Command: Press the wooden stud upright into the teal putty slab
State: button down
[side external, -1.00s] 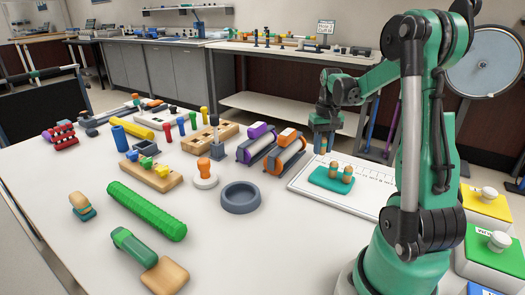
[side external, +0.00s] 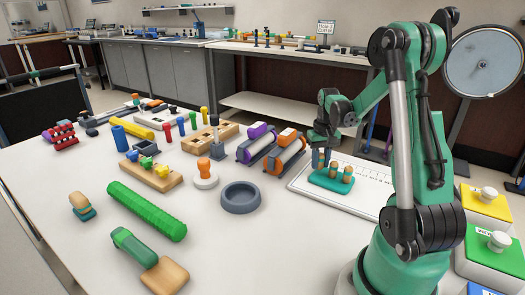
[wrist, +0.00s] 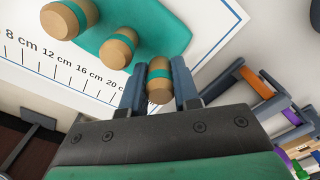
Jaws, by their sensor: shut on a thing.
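The teal putty slab (side external: 322,181) lies on the white ruled board, and also shows at the top of the wrist view (wrist: 160,30). Two wooden studs with teal bands stand in it, one in the middle (wrist: 118,48) and one toward its far end (wrist: 70,18). My gripper (side external: 321,158) is above the slab's left part in the side view. It is shut on a third wooden stud (wrist: 159,78), which looks about upright between the two fingers. The held stud's lower end is at or just above the slab; I cannot tell whether it touches.
The white board (side external: 372,200) has a printed centimetre scale. Rollers with purple (side external: 257,143) and orange (side external: 285,150) parts lie just left of it. A grey bowl (side external: 240,198) and a white base with an orange knob (side external: 204,175) stand further left.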

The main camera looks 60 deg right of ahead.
jog(key=shift+f, duration=0.2)
jog(key=shift+f, duration=0.2)
jog(key=shift+f, duration=0.25)
dwell(2.4)
jog(key=c, duration=0.6)
grip_release()
jog(key=shift+o, duration=0.2)
jog(key=shift+r, duration=0.1)
jog(key=shift+r, duration=6.25)
jog(key=shift+a, duration=0.1)
